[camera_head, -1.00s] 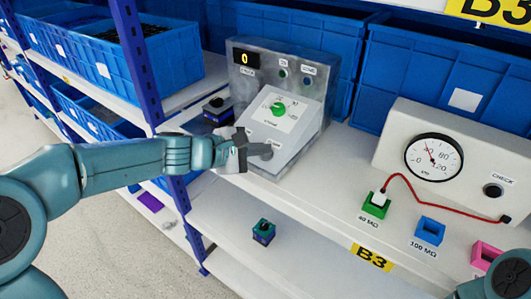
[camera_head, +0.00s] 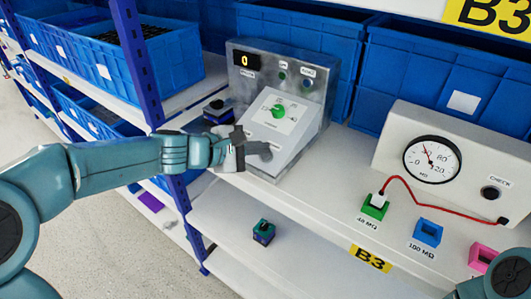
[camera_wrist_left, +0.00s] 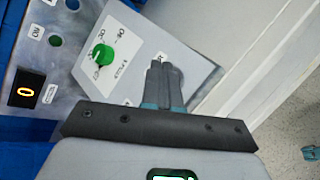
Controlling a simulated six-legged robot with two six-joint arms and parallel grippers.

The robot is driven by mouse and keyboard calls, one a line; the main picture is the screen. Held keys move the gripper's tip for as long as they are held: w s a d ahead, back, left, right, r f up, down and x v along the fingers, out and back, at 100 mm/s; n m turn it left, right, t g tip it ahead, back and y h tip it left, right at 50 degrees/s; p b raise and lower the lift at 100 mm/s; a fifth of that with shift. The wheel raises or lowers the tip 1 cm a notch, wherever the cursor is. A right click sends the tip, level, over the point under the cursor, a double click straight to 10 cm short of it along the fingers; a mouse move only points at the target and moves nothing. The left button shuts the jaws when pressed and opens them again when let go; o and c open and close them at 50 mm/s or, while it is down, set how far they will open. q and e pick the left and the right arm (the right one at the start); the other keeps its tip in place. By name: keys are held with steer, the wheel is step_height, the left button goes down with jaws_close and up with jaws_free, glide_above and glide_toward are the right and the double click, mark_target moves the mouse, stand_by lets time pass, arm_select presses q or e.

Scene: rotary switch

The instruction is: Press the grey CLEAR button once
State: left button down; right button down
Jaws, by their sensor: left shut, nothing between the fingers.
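The grey control box (camera_head: 318,110) stands on the shelf with a sloped white panel (camera_head: 290,135) and a green rotary knob (camera_head: 279,110). The knob also shows in the wrist view (camera_wrist_left: 103,55). My left gripper (camera_head: 264,150) is shut and empty, its tips over the lower part of the sloped panel. In the wrist view, the closed fingers (camera_wrist_left: 164,80) lie over the panel below the knob. The grey CLEAR button does not show clearly; the fingers may hide it. I cannot tell whether they touch the panel. My right gripper is out of view.
A display (camera_head: 245,60) on the box reads 0, with a green light (camera_head: 283,76) and a blue one (camera_head: 306,84) to its right. A gauge box (camera_head: 440,150) with a red cable stands at the right. Blue bins (camera_head: 440,80) line the back.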

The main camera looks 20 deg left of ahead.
arm_select(q)
steer(key=shift+r, duration=0.1)
steer(key=r+p, duration=0.1)
steer(key=s+r+p, duration=0.1)
steer(key=r, duration=0.1)
steer(key=r+p, duration=0.1)
steer(key=shift+s+a+r, duration=0.25)
steer(key=shift+s+a, duration=0.1)
steer(key=shift+s, duration=0.05)
stand_by(0.6)
